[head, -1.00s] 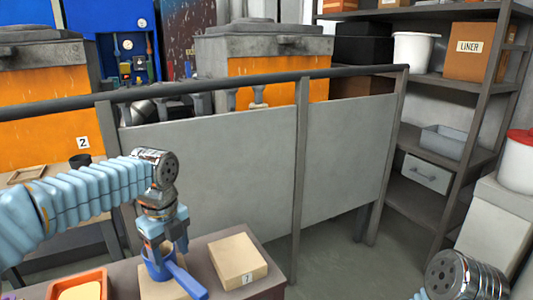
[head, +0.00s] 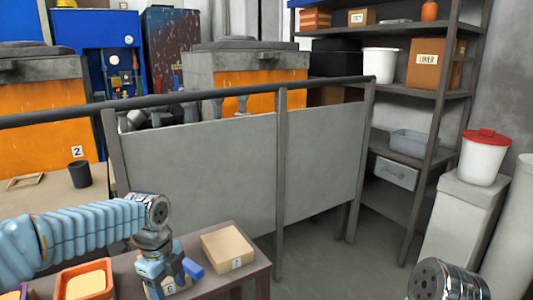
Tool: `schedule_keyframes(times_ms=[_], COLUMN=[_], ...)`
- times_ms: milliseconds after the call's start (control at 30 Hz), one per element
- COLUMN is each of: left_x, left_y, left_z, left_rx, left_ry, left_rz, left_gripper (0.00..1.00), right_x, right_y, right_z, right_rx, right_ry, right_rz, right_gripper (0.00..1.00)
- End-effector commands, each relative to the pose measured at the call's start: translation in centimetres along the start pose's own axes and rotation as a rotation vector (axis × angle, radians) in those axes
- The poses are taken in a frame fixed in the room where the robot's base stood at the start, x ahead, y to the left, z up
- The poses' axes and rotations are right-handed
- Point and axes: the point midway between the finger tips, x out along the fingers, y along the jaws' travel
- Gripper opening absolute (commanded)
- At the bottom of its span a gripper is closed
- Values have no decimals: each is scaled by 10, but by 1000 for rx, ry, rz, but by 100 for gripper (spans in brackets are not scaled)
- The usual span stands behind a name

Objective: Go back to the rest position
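My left gripper (head: 165,285) points down over the near table, at the block marked 6 (head: 170,291). Its fingers are largely covered by its own body, and whether they are open or shut does not show. A blue object (head: 193,268) shows just right of the gripper, its handle-like part sticking out. The rest of it is hidden behind the gripper, so I cannot tell whether it is held. A tan block marked 7 (head: 228,246) sits to the right on the table. Only a rounded wrist part of my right arm shows at the bottom right; its gripper is out of view.
An orange tray (head: 66,276) lies left on the near table. A grey panelled barrier with a dark rail (head: 240,105) stands behind it. A dark cup (head: 80,174) is on the left table. A shelf (head: 432,92) and a red-lidded white bucket (head: 484,160) are at right.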

Motion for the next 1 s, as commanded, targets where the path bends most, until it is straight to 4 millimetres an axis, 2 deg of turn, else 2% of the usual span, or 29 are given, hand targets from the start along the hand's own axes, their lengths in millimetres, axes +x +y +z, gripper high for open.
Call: schedule_keyframes(times_ms=[167, 267, 367, 433, 533, 600, 700, 833, 1000], left_x=[54, 94, 143, 186, 256, 298, 337, 359, 359], left_y=[-9, -13, -11, -4, 22, 49, 86, 120, 120], left_z=[-14, -28, -46, -64, -97, -118, -139, -150, -150], left_rx=[-160, -298, -484, -667, -1037, -1331, -1683, -1973, -1973], left_ry=[67, 119, 182, 236, 313, 344, 350, 334, 334], left_rz=[-7, -9, 0, 20, 74, 119, 166, 187, 187], left_gripper=[60, 60, 60, 60, 60, 60, 60, 60, 60], right_x=[0, 0, 0, 0, 0, 0, 0, 0, 0], right_y=[0, 0, 0, 0, 0, 0, 0, 0, 0], right_z=[0, 0, 0, 0, 0, 0, 0, 0, 0], right_rx=[0, 0, 0, 0, 0, 0, 0, 0, 0], right_ry=[0, 0, 0, 0, 0, 0, 0, 0, 0], right_rz=[0, 0, 0, 0, 0, 0, 0, 0, 0], right_gripper=[43, 43, 43, 43, 43, 43, 43, 43, 43])
